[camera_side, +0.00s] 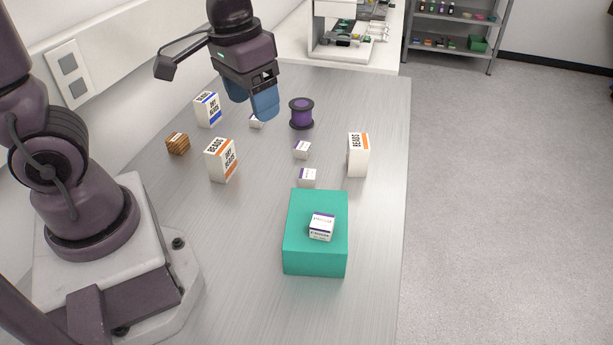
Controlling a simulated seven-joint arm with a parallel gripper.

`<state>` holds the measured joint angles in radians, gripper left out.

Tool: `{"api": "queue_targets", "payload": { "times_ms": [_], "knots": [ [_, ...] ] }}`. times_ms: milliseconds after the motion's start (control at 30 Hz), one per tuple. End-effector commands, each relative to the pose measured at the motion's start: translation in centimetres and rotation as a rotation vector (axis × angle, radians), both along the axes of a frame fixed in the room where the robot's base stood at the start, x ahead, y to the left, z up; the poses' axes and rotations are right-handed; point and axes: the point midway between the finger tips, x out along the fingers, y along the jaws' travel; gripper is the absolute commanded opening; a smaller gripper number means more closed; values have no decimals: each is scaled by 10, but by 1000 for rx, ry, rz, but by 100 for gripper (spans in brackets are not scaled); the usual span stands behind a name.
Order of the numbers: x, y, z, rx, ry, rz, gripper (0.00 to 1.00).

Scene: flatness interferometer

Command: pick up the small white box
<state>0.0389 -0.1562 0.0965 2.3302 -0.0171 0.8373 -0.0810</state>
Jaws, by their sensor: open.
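Several small white boxes are in view. One small white box with a purple-edged label (321,227) lies on top of a teal block (316,264). Another small white box (307,177) lies on the table just behind the block, and a third (302,150) lies farther back. One more small white box (257,124) is partly hidden behind my gripper's fingers. My gripper (251,107) has blue fingers pointing down, open, above the back left of the table. I see nothing held between them.
Larger bead boxes stand at the back left (208,109), left (221,160) and right (358,155). A purple spool (301,113) and a brown patterned cube (178,144) stand on the grey table (250,270).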

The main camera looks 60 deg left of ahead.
Motion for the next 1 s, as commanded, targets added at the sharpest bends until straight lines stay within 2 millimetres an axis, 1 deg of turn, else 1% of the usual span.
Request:
{"api": "queue_targets", "payload": {
  "times_ms": [33,100,167,300,400,500,567,600,667,767,867,1000],
  "knots": [
    [12,3,-15,-2,42,41,68],
    [28,9,-34,1,79,111,68],
    [41,15,-53,8,107,175,68],
    [70,30,-98,39,148,339,68],
    [88,42,-126,63,146,456,68],
    [106,54,-146,80,117,571,68],
    [121,60,-148,76,68,650,68],
    [129,62,-143,65,29,690,68],
    [134,62,-141,53,6,732,68],
    [134,62,-147,48,-1,767,68],
    [135,65,-162,48,2,772,68],
    [137,67,-190,48,3,771,68]
  ]
}}
